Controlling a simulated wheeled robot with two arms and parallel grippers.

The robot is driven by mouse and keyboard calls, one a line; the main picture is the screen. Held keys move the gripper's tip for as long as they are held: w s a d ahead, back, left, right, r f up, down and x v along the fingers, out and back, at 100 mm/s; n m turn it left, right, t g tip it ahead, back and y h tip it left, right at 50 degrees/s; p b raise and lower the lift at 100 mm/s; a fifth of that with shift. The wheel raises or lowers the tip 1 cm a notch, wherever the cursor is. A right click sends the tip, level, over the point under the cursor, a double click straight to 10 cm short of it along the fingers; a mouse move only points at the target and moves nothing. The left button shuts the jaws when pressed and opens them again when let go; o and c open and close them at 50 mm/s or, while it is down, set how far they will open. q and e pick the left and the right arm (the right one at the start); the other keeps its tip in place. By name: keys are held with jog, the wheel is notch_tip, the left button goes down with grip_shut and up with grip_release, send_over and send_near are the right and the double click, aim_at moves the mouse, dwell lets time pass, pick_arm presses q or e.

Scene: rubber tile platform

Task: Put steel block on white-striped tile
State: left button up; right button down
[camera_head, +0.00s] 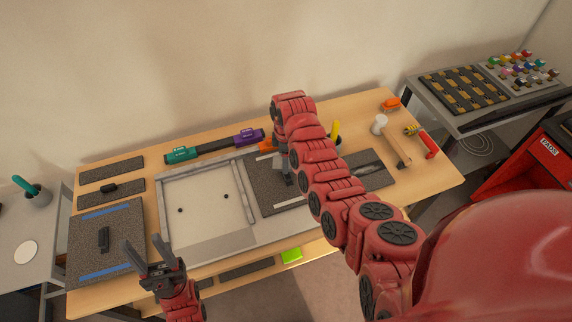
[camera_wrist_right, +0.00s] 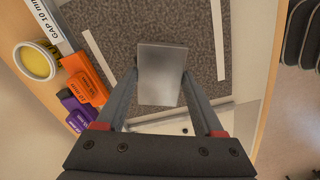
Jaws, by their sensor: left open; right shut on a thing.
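The steel block (camera_wrist_right: 161,75) is a plain grey metal piece between the fingers of my right gripper (camera_wrist_right: 160,97), which is shut on it. The white-striped tile (camera_wrist_right: 197,28) is dark, speckled rubber with a white stripe along each side. The block is over the tile, between the stripes; I cannot tell whether it touches. In the head view the tile (camera_head: 262,190) lies right of the light framed panel, and my right arm hides part of it and most of the block. My left gripper (camera_head: 153,252) is open and empty near the table's front left.
A blue-striped tile (camera_head: 122,236) with a small black piece lies at the left. The light framed panel (camera_head: 207,208) is beside the white-striped tile. Green and purple tools (camera_head: 215,147) lie behind. A mallet (camera_head: 393,145) and a red-handled tool (camera_head: 428,146) lie at the right.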

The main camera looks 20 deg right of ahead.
jog(key=shift+w, duration=0.15)
jog(key=shift+f+p, duration=0.2)
jog(key=shift+p, duration=0.15)
jog(key=shift+f+p, duration=0.3)
jog(key=shift+f, duration=1.3)
jog(key=shift+c, duration=2.3)
grip_release()
jog(key=shift+f, duration=0.15)
jog(key=o, duration=0.5)
jog(key=shift+c, duration=0.2)
